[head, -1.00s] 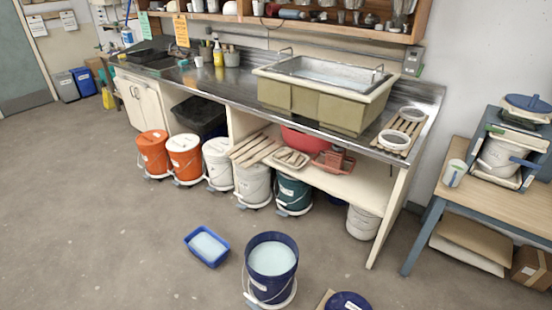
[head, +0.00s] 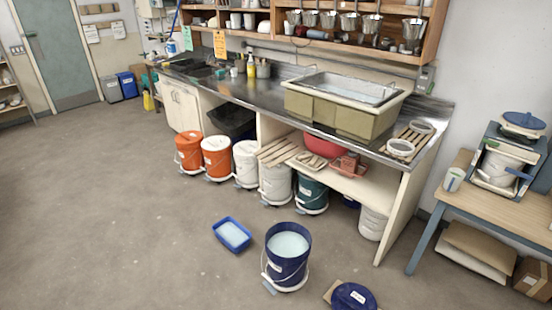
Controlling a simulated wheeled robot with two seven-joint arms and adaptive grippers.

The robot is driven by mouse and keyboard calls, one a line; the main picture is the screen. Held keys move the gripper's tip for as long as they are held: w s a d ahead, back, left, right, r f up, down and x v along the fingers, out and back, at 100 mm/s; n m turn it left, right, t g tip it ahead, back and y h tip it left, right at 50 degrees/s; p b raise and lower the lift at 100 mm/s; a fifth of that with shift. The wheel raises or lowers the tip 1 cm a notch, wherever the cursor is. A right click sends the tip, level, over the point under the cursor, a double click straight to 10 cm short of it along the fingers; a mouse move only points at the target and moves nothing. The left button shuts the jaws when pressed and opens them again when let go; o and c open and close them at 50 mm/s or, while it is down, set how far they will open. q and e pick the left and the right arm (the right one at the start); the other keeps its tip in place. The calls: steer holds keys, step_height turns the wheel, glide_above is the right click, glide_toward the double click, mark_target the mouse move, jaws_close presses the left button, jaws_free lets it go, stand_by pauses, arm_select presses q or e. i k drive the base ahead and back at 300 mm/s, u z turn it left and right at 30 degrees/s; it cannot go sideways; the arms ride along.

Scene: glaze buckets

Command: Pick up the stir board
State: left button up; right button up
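I cannot single out a stir board for certain. Flat pale wooden slats (head: 279,150) lie on the left end of the shelf under the counter, partly over a white bucket (head: 275,184). A tan board edge (head: 331,289) shows beside a dark blue lid (head: 352,297) on the floor at the bottom of the head view. A blue bucket (head: 288,268) with pale liquid stands open on the floor. Neither of my grippers is in view.
A blue tub (head: 232,235) sits on the floor left of the blue bucket. Orange, white and green lidded buckets line the counter front. A sink (head: 343,104) is on the counter (head: 228,80). A wooden table (head: 492,203) stands right. The left floor is clear.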

mark_target(292, 154)
steer(key=u, duration=0.75)
steer(key=i, duration=1.3)
steer(key=u, duration=0.6)
steer(key=i, duration=1.45)
steer(key=z, duration=1.25)
steer(key=i, duration=1.1)
steer(key=z, duration=0.95)
